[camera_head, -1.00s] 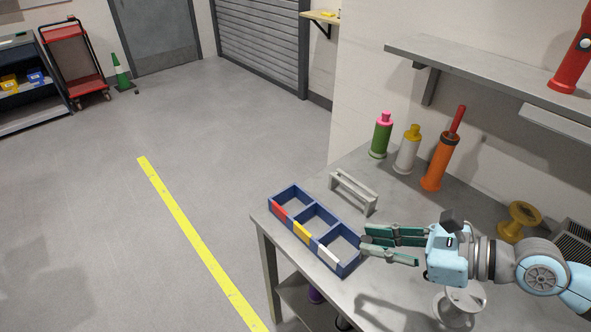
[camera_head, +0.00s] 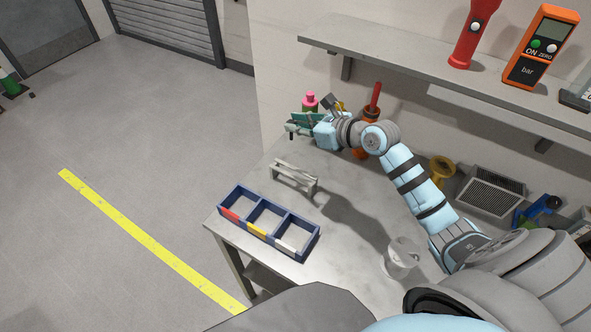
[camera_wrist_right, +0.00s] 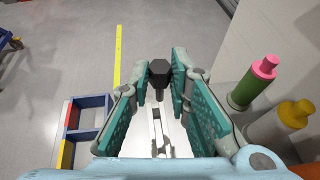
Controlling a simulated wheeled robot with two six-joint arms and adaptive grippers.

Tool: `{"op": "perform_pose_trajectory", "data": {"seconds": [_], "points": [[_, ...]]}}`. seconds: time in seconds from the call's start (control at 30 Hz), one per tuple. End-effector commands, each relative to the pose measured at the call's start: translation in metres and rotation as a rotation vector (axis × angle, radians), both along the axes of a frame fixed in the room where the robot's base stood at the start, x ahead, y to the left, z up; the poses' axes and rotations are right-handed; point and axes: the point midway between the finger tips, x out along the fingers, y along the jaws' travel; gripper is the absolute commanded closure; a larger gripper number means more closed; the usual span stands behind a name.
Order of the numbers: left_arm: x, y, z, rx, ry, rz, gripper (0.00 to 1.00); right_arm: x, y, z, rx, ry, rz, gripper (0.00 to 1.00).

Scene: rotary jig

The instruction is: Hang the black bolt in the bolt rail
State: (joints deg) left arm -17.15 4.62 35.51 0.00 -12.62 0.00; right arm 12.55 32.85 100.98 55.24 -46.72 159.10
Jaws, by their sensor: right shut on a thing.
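The black bolt (camera_wrist_right: 159,76) is between the fingertips of my right gripper (camera_wrist_right: 160,80), head up with its shank pointing down. My right gripper (camera_head: 293,128) is shut on it and is raised over the back of the table in the head view. The bolt rail (camera_head: 296,180), a grey slotted bracket, stands on the table below and in front of the gripper. In the right wrist view the rail (camera_wrist_right: 158,140) shows between the fingers, beneath the bolt and apart from it. My left gripper is not in view.
A blue three-compartment tray (camera_head: 268,232) with red, yellow and white labels sits near the table's left edge. Bottles, one pink-capped (camera_wrist_right: 258,80) and one yellow-capped (camera_wrist_right: 278,122), stand beside the gripper near the wall. A shelf (camera_head: 400,68) runs above.

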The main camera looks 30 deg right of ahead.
Motion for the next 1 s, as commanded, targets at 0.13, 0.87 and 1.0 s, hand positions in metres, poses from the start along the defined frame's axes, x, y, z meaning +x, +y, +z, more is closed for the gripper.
{"op": "perform_pose_trajectory", "data": {"seconds": [0.13, 0.87, 1.0], "points": [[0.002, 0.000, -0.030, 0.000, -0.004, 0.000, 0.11, -0.001, 0.000, -0.073, 0.003, 0.004, -0.003, 1.00], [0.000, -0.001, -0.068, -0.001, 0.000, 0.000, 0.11, -0.002, -0.001, -0.162, -0.001, -0.003, 0.000, 1.00], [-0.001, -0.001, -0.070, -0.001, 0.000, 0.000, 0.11, -0.002, -0.001, -0.167, 0.000, -0.002, -0.001, 1.00]]}}
